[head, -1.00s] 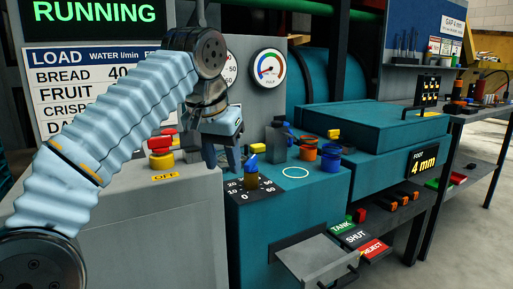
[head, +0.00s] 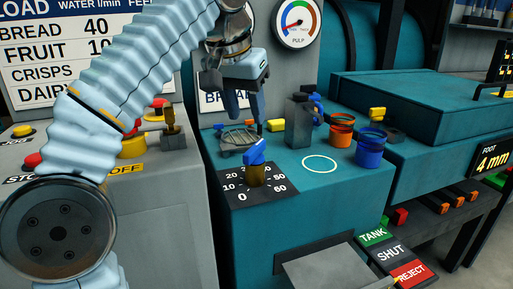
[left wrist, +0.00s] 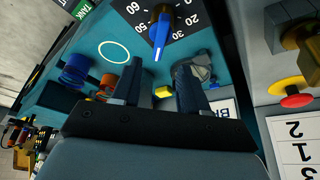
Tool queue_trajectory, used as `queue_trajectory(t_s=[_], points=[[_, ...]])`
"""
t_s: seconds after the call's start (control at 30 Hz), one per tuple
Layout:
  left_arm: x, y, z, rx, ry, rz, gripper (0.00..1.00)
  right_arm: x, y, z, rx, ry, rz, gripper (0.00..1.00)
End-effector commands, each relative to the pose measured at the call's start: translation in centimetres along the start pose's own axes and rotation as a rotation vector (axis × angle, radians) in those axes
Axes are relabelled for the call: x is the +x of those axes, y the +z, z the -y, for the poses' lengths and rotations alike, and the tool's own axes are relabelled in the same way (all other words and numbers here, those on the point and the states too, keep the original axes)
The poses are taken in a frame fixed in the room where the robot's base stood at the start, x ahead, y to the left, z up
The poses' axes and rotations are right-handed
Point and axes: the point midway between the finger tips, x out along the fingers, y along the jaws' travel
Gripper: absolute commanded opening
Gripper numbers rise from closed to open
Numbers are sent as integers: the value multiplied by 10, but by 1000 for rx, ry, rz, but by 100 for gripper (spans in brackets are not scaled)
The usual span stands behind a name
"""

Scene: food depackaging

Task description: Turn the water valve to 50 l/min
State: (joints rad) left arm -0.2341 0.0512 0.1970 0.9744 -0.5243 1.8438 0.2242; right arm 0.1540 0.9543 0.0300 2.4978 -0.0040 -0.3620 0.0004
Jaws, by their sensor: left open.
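The water valve (head: 255,153) has a blue lever on a brass stem, standing on a black dial plate (head: 262,196) with white numbers. In the left wrist view the blue lever (left wrist: 161,35) points toward the gripper, its long end between the 40 and 30 marks. My left gripper (head: 246,125) is open, with its fingers pointing down just above and behind the valve. In the left wrist view the gripper's fingertips (left wrist: 158,72) stand either side of the lever's line, with nothing between them. I cannot see the lever touching a finger. My right gripper is not in view.
A grey post (head: 299,122) stands behind the valve to the right. An orange cup (head: 341,131) and a blue cup (head: 370,150) stand farther right. A white ring (head: 320,164) marks clear teal surface beside the dial. A red and yellow knob (head: 132,146) is at left.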

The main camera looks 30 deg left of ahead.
Motion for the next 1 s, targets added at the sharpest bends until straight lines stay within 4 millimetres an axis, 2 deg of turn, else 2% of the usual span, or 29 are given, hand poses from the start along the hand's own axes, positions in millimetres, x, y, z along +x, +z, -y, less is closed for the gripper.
queue_trajectory(t_s=[0.03,0.1,0.3,0.4,0.57,0.83,1.0], points=[[18,4,0,0,-1,3,44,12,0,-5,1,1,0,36],[35,3,0,0,-1,3,44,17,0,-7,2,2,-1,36],[72,2,0,0,0,3,44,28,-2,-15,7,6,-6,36],[84,2,0,0,0,2,44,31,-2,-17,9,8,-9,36],[92,1,0,0,1,1,44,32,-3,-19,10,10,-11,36],[92,0,0,0,1,1,42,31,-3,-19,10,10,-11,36],[92,0,0,0,1,1,16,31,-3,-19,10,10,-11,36]])
